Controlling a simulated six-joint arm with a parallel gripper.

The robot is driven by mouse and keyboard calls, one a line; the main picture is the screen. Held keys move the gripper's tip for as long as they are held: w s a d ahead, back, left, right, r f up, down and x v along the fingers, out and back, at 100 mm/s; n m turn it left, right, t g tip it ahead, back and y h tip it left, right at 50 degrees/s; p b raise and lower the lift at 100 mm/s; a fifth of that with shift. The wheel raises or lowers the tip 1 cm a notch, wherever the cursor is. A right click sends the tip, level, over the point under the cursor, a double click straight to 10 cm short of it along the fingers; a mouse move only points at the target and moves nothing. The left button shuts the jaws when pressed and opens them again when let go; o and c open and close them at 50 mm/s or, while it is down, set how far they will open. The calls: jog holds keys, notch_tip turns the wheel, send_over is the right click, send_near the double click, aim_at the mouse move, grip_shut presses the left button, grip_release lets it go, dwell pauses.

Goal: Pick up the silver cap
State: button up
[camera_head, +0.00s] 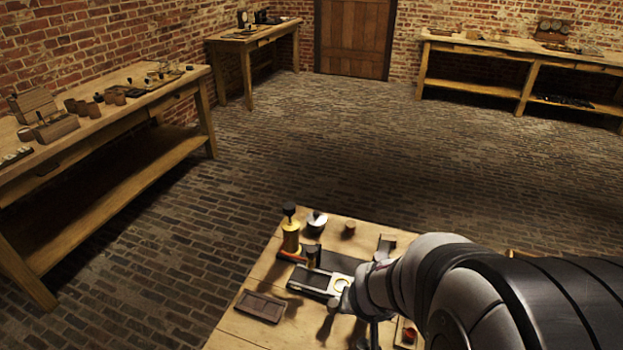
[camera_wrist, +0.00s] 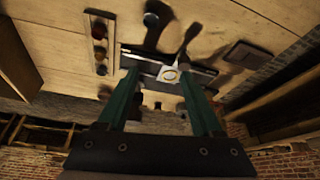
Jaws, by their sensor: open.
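A silver, shiny domed piece with a dark top (camera_head: 317,218) stands at the far edge of the near table, just right of a brass jar with a black knob (camera_head: 291,232). It looks like the silver cap, but is too small to be sure. A dark tray with a pale square plate and a gold ring (camera_head: 339,284) lies nearer; the plate also shows in the wrist view (camera_wrist: 169,74). My gripper (camera_wrist: 160,84) is open, its two green fingers apart with nothing seen held between them. In the head view my arm hides the gripper. I cannot identify the cap in the wrist view.
The near wooden table (camera_head: 240,329) also bears a flat brown tray (camera_head: 260,306), a small brown cup (camera_head: 349,228) and a dark jar (camera_head: 313,256). A strip with several round pieces (camera_wrist: 99,47) shows in the wrist view. Other benches stand by the brick walls.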

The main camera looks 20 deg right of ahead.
jog(key=d+f+t+h, duration=0.1)
jog(key=d+f+t, duration=0.1)
jog(key=d, duration=0.3)
jog(key=s+d+f+t+h, duration=0.1)
jog(key=d+f+t+h, duration=0.1)
jog(key=d+f, duration=0.2)
jog(key=d+f+t+h, duration=0.1)
jog(key=d+f+t, duration=0.1)
jog(key=d, duration=0.5)
jog(key=shift+s+d+f+h, duration=0.15)
jog(key=shift+d+f, duration=0.05)
jog(key=shift+f, duration=0.25)
jog(key=shift+s+d+f+h, duration=0.15)
jog(key=shift+f, duration=0.25)
jog(key=x, duration=0.7)
jog(key=shift+w, duration=0.2)
jog(key=shift+r, duration=0.1)
grip_shut()
